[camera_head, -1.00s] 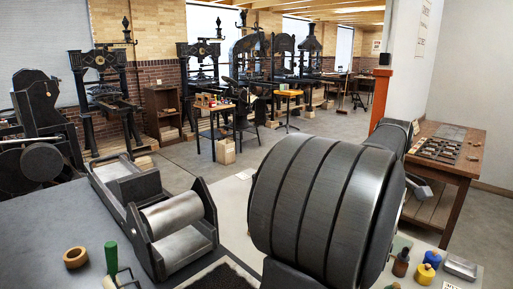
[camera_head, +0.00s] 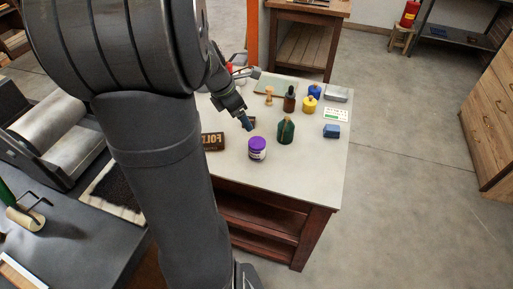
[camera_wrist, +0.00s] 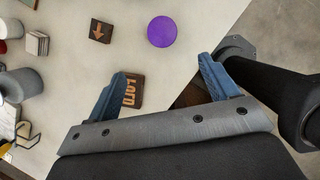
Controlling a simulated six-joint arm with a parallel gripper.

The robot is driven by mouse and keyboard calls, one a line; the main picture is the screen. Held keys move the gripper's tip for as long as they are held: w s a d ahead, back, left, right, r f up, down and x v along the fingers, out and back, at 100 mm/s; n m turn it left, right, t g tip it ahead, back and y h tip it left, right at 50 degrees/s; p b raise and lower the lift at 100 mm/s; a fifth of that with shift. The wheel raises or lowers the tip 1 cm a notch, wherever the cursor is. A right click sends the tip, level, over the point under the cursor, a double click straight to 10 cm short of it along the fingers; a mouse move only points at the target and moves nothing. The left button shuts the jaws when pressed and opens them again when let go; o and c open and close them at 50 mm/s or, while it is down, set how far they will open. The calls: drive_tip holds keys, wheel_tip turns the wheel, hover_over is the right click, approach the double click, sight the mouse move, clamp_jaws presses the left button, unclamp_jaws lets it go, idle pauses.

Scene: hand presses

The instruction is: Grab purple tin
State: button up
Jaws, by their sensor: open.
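The purple tin (camera_head: 257,154), white-sided with a purple lid, stands upright on the light-topped table (camera_head: 325,165) near its front edge. In the wrist view its round purple lid (camera_wrist: 162,31) shows from above, beyond the fingertips and roughly between their lines. My gripper (camera_head: 248,124) is open and empty, above the table, just up and left of the tin in the head view. In the wrist view its blue fingers (camera_wrist: 162,68) are spread apart and do not touch the tin.
A dark block with letters (camera_head: 212,141) lies left of the tin. A green bottle (camera_head: 286,132) stands close on its right. The table's front right corner is clear.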

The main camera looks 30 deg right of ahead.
sight(254, 143)
drive_tip(key=shift+n, duration=0.7)
drive_tip(key=x, duration=0.4)
drive_tip(key=a+x, duration=0.1)
drive_tip(key=x, duration=0.8)
drive_tip(key=shift+a+f, duration=0.15)
drive_tip(key=shift+f, duration=0.2)
drive_tip(key=shift+s+x, duration=0.15)
drive_tip(key=shift+x, duration=1.2)
drive_tip(key=shift+s+x, duration=0.15)
drive_tip(key=shift+x, duration=1.2)
drive_tip(key=shift+r, duration=0.1)
drive_tip(key=c, duration=1.2)
